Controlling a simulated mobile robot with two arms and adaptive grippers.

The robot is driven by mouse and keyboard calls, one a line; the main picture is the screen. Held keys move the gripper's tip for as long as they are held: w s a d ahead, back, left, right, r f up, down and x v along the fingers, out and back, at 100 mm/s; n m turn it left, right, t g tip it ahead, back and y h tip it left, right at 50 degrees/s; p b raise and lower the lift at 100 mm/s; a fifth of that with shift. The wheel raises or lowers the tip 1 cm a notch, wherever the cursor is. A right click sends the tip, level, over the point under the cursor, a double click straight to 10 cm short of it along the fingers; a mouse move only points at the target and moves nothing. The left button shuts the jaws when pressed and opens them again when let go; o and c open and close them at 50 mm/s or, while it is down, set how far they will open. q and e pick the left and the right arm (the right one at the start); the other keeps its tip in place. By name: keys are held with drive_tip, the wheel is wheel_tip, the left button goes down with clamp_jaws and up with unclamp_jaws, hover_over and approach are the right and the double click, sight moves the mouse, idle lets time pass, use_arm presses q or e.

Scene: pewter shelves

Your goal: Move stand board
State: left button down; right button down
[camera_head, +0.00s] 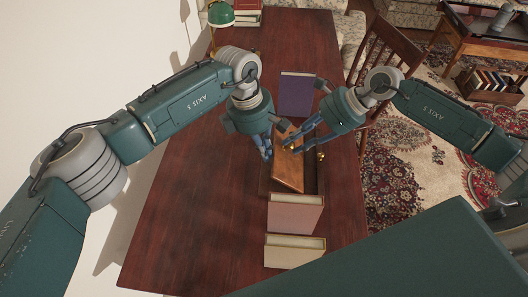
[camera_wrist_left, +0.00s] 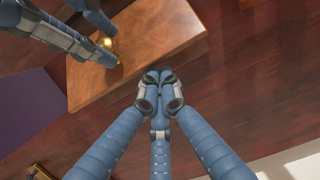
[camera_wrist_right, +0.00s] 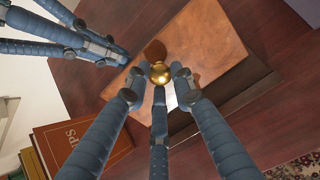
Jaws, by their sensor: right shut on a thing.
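The stand board (camera_head: 288,172) is an orange-brown wooden panel with a brass knob (camera_wrist_right: 160,73). It sits at a skewed angle over a darker wooden base (camera_head: 309,181) in the middle of the table. My right gripper (camera_head: 286,147) is shut on the knob; the right wrist view shows its fingers around it. My left gripper (camera_wrist_left: 160,77) has its fingertips together by the board's edge, with nothing visible between them. The board also shows in the left wrist view (camera_wrist_left: 150,40). A second brass knob (camera_head: 320,156) shows on the right side of the base.
A purple book (camera_head: 296,96) stands behind the board. A brown book (camera_head: 295,214) and a tan book (camera_head: 294,251) stand in front. The table (camera_head: 200,220) is clear on the left. A chair (camera_head: 380,50) and a green lamp (camera_head: 221,15) are farther back.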

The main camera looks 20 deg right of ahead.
drive_tip(key=c, duration=1.5)
unclamp_jaws()
drive_tip(key=shift+a+r, duration=0.1)
drive_tip(key=shift+a, duration=0.15)
drive_tip(key=shift+o, duration=0.2)
drive_tip(key=shift+d, duration=0.2)
